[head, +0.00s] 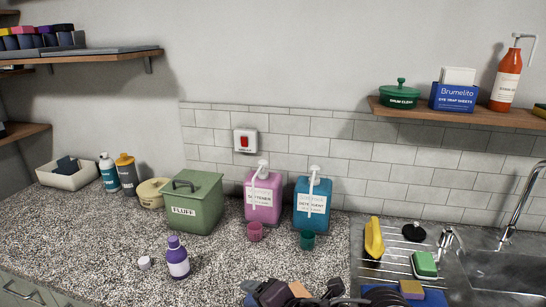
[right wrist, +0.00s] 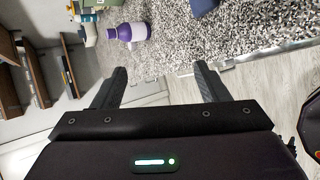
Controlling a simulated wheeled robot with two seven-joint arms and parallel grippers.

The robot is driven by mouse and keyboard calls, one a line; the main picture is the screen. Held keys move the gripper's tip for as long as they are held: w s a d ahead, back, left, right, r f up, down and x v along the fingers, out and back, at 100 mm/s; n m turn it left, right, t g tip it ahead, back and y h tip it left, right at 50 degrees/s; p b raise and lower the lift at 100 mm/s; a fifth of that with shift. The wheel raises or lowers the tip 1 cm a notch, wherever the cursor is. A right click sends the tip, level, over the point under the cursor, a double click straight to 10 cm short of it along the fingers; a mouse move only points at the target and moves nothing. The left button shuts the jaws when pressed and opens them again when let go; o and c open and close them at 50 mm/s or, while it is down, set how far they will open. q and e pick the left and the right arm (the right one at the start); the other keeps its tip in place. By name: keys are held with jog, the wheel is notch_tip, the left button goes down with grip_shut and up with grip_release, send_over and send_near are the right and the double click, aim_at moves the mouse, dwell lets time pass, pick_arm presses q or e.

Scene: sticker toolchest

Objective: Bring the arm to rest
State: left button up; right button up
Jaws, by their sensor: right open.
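My right gripper (right wrist: 158,78) shows in the right wrist view with its two dark fingers apart and nothing between them. Beyond the fingers I see the counter's edge, the floor and a purple bottle (right wrist: 130,32), which is clear of the fingers. In the head view the same purple bottle (head: 177,258) stands upright on the speckled counter (head: 100,235). Dark shapes at the bottom middle of the head view are cut off by the frame, and I cannot tell what they are. I cannot make out my left gripper in either view.
A small white cup or cap (head: 145,262) is left of the bottle. Behind are a green FLUFF bin (head: 193,205), a pink dispenser (head: 263,195) and a blue dispenser (head: 312,205). A drying rack (head: 398,258) and sink (head: 500,275) are at right. Wall shelves (head: 460,115) hang above.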

jog(key=s+d+f+m+g+h, duration=0.35)
jog(key=s+d+f+m, duration=0.3)
jog(key=d+m, duration=0.55)
jog(key=s+d+f+m+g+h, duration=0.2)
jog(key=s+d+f+m+h, duration=0.3)
jog(key=s+d+m, duration=0.65)
notch_tip(320, 180, down, 33)
jog(key=a+m+y, duration=0.2)
jog(key=s+d+f+g, duration=0.1)
jog(key=s+d+f, duration=0.1)
jog(key=s+f, duration=0.6)
jog(key=s+d+f+g, duration=0.1)
jog(key=s+f, duration=0.7)
jog(key=s, duration=0.2)
jog(key=shift+d+f+h, duration=0.35)
jog(key=shift+s, duration=0.1)
